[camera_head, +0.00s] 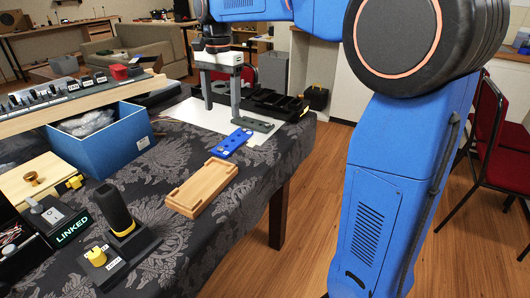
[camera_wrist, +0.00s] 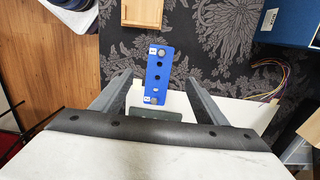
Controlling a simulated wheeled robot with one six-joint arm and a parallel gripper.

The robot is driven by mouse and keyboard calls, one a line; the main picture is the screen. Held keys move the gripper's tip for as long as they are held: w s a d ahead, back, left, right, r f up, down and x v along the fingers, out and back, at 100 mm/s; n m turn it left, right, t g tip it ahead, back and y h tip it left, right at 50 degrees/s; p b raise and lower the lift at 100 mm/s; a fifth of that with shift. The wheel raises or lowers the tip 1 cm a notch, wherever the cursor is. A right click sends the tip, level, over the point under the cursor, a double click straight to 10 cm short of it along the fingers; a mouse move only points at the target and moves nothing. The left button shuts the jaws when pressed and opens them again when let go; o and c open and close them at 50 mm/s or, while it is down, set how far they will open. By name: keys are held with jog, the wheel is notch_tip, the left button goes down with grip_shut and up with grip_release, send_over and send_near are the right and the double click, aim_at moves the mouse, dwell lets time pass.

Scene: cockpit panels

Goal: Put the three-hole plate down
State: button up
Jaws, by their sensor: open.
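A blue plate (camera_head: 233,142) with a row of dark holes and small white labels at its ends lies flat, across the front edge of a white sheet (camera_head: 190,112). It also shows in the wrist view (camera_wrist: 158,72), beyond my fingers. A dark grey-green plate (camera_head: 256,124) lies on the white sheet beside it; in the wrist view its near part (camera_wrist: 150,114) is hidden by my gripper. I cannot count the holes surely on either plate. My gripper (camera_head: 222,112) is open and empty, pointing down by the grey-green plate; it shows in the wrist view (camera_wrist: 158,80).
A wooden tray (camera_head: 202,188) lies in front of the blue plate on the patterned cloth. A blue box (camera_head: 100,140) stands to the left, with a switch panel (camera_head: 75,92) behind. A black organiser (camera_head: 275,103) is at the back right, near the table edge. Several controls stand at the front left.

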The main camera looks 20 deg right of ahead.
jog(key=s+d+f+n+t, duration=0.1)
jog(key=s+d+f+n, duration=0.15)
jog(key=s, duration=0.55)
jog(key=s+d+f+n+t, duration=0.2)
jog(key=s+d+n, duration=0.15)
jog(key=s, duration=0.55)
jog(key=s+d+f+n+t, duration=0.1)
jog(key=s+d+f+n, duration=0.1)
jog(key=s+f, duration=0.3)
jog(key=s+d+f+n+t, duration=0.1)
jog(key=s+d+f+n, duration=0.1)
jog(key=s+f, duration=0.4)
jog(key=s, duration=0.3)
jog(key=shift+n, duration=0.4)
jog(key=shift+o, duration=0.4)
jog(key=shift+d, duration=0.1)
